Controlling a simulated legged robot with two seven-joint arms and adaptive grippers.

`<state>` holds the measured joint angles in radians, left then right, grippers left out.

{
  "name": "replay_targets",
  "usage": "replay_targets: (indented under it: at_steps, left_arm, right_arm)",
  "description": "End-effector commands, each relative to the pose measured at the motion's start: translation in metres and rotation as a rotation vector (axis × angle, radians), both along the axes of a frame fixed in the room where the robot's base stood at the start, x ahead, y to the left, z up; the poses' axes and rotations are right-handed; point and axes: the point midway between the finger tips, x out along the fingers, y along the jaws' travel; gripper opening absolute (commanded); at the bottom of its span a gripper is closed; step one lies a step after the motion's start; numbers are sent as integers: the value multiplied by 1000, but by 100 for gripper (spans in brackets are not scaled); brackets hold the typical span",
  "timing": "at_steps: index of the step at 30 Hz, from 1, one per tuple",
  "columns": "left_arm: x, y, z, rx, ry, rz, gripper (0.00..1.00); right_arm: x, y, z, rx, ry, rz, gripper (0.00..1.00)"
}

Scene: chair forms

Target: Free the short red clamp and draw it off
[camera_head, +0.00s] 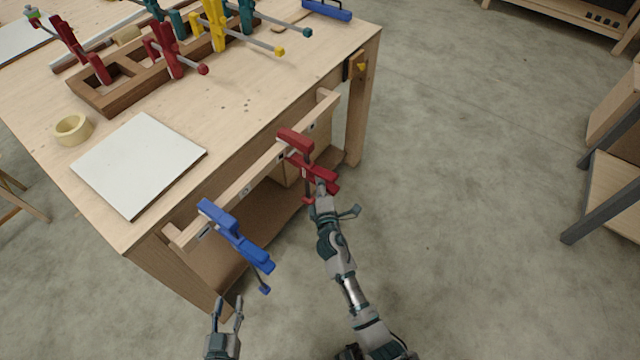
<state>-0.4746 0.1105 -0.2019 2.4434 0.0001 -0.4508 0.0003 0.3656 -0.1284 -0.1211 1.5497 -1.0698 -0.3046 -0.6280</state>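A short red clamp (296,143) sits on the wooden rail along the bench's front edge, its lower red part hanging below the rail. My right gripper (323,196) is at that lower part, overlapping it in view. Whether its fingers are closed on the clamp is too small to tell. A blue clamp (235,236) sits on the same rail (245,181) further left, its screw end hanging down. My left gripper (229,302) is open and empty, below and left of the blue clamp, apart from it.
The workbench (245,110) carries a white board (139,164), a tape roll (73,129) and a wooden rack (120,95) with red, yellow and teal clamps. A shelf stands at the right. The floor (470,230) right of the bench is clear.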

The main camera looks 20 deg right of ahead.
Motion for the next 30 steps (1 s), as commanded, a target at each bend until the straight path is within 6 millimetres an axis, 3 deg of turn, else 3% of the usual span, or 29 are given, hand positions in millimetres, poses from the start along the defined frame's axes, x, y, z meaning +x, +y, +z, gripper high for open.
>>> replay_targets:
  at_steps: [15,30]
  left_arm:
    - [0,0,-1,-4,-12,1,40]
    - [7,-6,23,-49,-174,-3,40]
  right_arm:
    - [-1,1,-7,0,7,3,0]
    - [-1,1,-19,0,9,1,0]
